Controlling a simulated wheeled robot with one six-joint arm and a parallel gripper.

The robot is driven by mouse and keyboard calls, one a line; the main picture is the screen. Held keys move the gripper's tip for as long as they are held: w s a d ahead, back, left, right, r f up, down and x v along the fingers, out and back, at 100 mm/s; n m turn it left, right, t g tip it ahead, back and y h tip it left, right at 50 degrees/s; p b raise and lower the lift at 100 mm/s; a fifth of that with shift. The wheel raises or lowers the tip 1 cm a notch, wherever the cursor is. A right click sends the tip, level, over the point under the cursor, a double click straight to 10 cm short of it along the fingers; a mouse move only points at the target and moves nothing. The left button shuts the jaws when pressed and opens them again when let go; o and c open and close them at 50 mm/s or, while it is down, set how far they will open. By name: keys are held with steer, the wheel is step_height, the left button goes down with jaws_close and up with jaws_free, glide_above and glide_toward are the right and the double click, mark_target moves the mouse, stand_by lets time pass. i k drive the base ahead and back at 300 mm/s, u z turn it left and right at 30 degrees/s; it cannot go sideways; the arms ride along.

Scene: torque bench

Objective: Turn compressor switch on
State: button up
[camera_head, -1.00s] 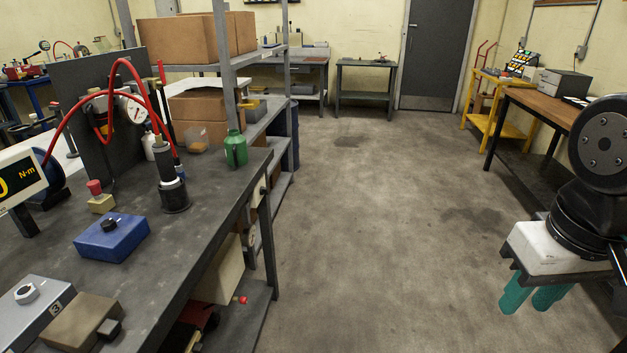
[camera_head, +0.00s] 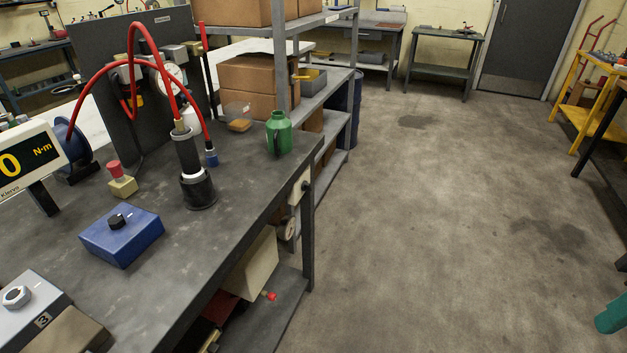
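No control carries a readable compressor label, so I cannot tell which one is the compressor switch. A blue box with a black rotary knob (camera_head: 121,236) sits on the bench, its knob position unclear. Behind it is a small beige box with a red mushroom button (camera_head: 122,180). A pale box with a dark knob (camera_head: 299,187) is fixed to the bench's right end, under the top. My gripper (camera_head: 611,317) shows only as a teal finger part at the lower right edge. It is far from the bench, over the floor; its other finger is out of frame.
The dark bench (camera_head: 240,200) also bears a black cylinder (camera_head: 197,186) with red hoses, a green bottle (camera_head: 279,135) and a torque display (camera_head: 22,165). A grey shelf (camera_head: 339,85) stands behind. The floor (camera_head: 430,230) to the right is clear.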

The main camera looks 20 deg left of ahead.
mark_target(304, 185)
steer(key=u, duration=0.4)
steer(key=i, duration=0.7)
steer(key=u, duration=0.9)
steer(key=i, duration=0.25)
steer(key=u, duration=0.25)
